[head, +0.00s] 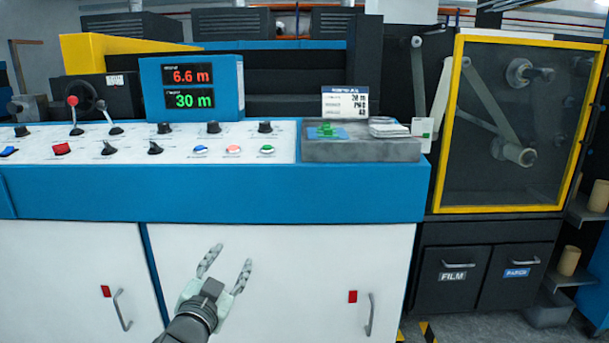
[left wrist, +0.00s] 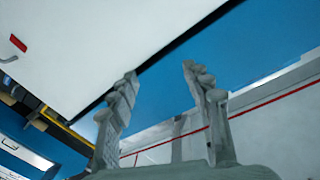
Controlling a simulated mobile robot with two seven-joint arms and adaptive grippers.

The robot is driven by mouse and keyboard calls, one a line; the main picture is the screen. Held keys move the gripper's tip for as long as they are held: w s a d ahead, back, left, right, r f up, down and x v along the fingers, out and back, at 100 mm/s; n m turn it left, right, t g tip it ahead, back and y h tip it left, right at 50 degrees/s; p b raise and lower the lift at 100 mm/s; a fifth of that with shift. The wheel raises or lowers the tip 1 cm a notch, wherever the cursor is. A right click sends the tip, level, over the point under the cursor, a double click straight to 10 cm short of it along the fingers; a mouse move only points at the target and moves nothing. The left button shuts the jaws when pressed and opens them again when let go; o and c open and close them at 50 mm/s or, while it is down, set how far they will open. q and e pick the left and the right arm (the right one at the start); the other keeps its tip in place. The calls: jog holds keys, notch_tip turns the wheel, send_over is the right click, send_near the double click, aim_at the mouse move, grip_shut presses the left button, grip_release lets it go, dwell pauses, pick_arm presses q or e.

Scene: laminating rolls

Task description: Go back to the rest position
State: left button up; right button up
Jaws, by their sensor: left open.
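My left gripper (head: 226,264) is in the lower middle of the head view, in front of the white cabinet doors (head: 285,285) and below the blue edge of the console. Its two fingers are spread apart with nothing between them. In the left wrist view the open fingers (left wrist: 160,95) also show empty, with a white panel and a blue band beyond them. My right gripper is not in the head view.
The control console (head: 230,187) carries buttons, levers and a blue display (head: 192,87) reading 6.6 m and 30 m. A grey tray (head: 345,150) sits at its right end. A yellow-framed machine window (head: 515,120) stands at right, above the FILM bin (head: 452,278).

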pick_arm(q)
jog(key=s+a+f+n+g+y, duration=0.2)
jog(key=s+a+f+g, duration=0.2)
jog(key=s+f, duration=0.5)
jog(key=s+a+f+n+g+y, duration=0.15)
jog(key=s+a+f+g, duration=0.35)
jog(key=f, duration=0.7)
jog(key=s+f+g, duration=0.1)
jog(key=s+f, duration=0.2)
jog(key=s, duration=0.3)
jog(key=s+a+f+n+g, duration=0.1)
jog(key=s+f+g, duration=0.1)
jog(key=s+f, duration=0.2)
jog(key=s+a+f+g+p, duration=0.1)
jog(key=s+f, duration=0.3)
jog(key=s, duration=0.6)
jog(key=shift+s+a+g, duration=0.15)
jog(key=shift+a+g, duration=0.05)
jog(key=shift+g, duration=0.5)
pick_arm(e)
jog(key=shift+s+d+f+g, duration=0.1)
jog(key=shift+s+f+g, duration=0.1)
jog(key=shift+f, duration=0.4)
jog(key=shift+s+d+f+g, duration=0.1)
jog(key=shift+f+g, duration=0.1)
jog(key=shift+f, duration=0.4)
pick_arm(q)
jog(key=shift+n, duration=0.25)
